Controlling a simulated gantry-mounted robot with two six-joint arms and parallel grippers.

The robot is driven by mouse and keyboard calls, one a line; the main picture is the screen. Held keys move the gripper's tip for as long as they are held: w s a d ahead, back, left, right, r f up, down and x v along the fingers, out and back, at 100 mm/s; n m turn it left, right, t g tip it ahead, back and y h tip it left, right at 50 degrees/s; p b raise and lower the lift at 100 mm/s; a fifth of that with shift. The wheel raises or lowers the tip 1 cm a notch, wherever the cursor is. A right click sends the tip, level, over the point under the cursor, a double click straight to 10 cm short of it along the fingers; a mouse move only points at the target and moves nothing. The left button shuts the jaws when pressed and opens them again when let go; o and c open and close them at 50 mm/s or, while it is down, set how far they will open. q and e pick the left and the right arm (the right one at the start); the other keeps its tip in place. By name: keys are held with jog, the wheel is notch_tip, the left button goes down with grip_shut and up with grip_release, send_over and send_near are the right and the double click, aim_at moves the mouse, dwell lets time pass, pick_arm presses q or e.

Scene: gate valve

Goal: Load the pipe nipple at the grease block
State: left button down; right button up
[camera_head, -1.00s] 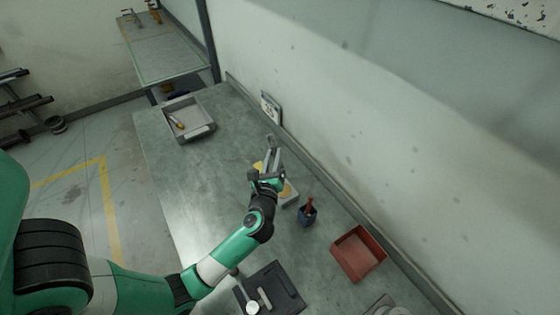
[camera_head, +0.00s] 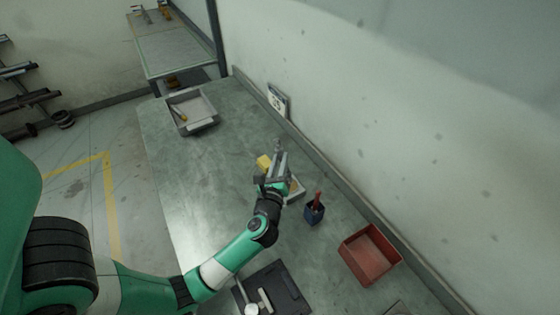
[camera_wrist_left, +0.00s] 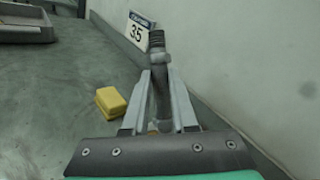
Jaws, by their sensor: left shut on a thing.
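My left gripper (camera_head: 279,162) is over the middle of the bench, shut on the pipe nipple. In the left wrist view the left gripper (camera_wrist_left: 160,88) has the grey pipe nipple (camera_wrist_left: 157,42) between its fingers, its dark threaded end pointing up and away. My right gripper is not in view.
A yellow block (camera_head: 264,162) lies left of the gripper. A blue cup with a red-handled tool (camera_head: 314,213) and a red bin (camera_head: 349,262) stand to the right. A grey tray (camera_head: 209,123) is at the far end. The left middle of the bench is clear.

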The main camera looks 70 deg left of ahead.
aim_at(280, 147)
pick_arm(q)
jog(key=shift+f+b, duration=0.55)
jog(key=shift+f, duration=0.05)
dwell(0.9)
jog(key=shift+f, duration=0.15)
dwell(0.9)
notch_tip(280, 147, up, 7)
jog(key=p, duration=0.7)
jog(key=shift+r, duration=0.2)
jog(key=shift+f, duration=0.1)
